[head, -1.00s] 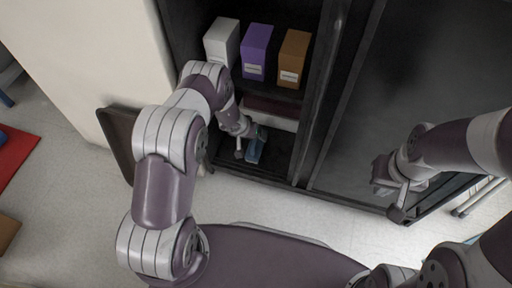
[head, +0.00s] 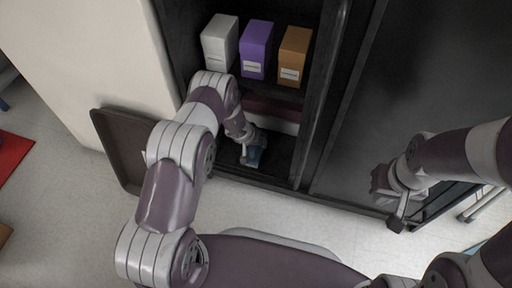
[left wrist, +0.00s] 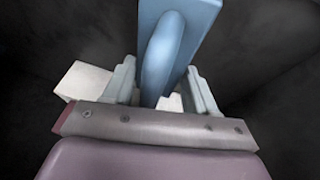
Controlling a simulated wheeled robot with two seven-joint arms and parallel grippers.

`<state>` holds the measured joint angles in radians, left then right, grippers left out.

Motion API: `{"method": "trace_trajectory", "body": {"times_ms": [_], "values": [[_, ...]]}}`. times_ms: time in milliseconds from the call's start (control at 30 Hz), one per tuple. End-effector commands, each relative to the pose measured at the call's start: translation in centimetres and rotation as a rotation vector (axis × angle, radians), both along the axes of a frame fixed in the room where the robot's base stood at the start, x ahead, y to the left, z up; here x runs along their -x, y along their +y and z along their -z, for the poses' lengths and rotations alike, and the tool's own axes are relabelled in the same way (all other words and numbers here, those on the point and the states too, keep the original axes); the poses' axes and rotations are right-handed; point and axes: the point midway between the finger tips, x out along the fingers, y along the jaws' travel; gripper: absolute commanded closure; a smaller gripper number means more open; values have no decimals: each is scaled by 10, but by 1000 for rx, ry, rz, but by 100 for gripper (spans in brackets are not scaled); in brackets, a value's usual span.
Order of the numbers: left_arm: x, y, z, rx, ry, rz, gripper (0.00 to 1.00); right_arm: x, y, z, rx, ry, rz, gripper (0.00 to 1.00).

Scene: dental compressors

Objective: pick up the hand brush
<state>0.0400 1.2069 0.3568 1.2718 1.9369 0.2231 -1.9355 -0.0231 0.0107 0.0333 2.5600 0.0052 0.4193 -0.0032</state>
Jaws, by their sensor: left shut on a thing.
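The hand brush is a light blue tool (head: 253,157) low in the dark cabinet's bottom compartment, partly hidden by my left gripper. In the left wrist view the blue brush (left wrist: 205,18) rises between the two fingers, with its rounded handle toward the camera. My left gripper (head: 249,146) reaches into the compartment and is shut on the brush; its fingers also show in the left wrist view (left wrist: 160,78). My right gripper (head: 398,208) is away from the brush, in front of the cabinet's right part. Its finger opening is not clear.
White (head: 219,44), purple (head: 256,50) and orange (head: 294,56) boxes stand on the shelf above the brush. Cabinet walls and a central upright (head: 322,95) closely bound the compartment. Pale floor (head: 85,205) is clear in front.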

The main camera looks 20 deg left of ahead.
Motion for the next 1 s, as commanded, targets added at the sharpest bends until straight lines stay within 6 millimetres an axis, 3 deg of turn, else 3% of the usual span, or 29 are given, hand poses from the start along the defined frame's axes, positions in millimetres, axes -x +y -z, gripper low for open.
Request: {"method": "trace_trajectory", "body": {"times_ms": [233, 400, 467, 567, 1000], "values": [[0, 0, -12, -1, -1, 2, 85, 0, 0, -10, 0, 0, 0, 100], [-1, 0, -47, -1, -3, 2, 85, 0, 0, -37, 0, 0, 0, 100], [9, 5, -38, 1, 3, -2, 85, 0, 0, -31, 0, -1, 0, 100], [26, 13, -39, 2, 1, -4, 85, 0, 0, -35, 0, 1, 0, 100], [136, 71, -40, 0, -3, -3, 85, 0, 0, -76, 0, 0, 0, 100]]}}
